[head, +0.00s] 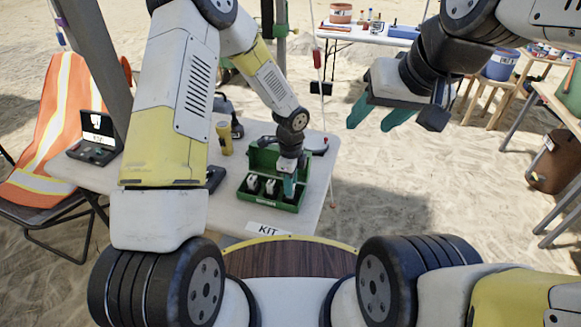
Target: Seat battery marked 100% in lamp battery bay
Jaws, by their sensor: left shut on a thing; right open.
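An open green box (253,197) stands on the white table with its lid up at the back. White-and-dark batteries (252,183) stand in it, and another (271,187) is beside them; their markings are too small to read. My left gripper (289,188) points down into the right part of the box, shut on what seems to be a battery, mostly hidden by the fingers. My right gripper (372,114) is open and empty, in the air to the right of the table. I cannot make out a lamp battery bay for sure.
The white table (222,208) carries a KIT label, a yellow flashlight (225,137) and a black device with a lit screen (97,140). An orange chair (60,115) stands left. Other tables stand at the back and right, with sand between.

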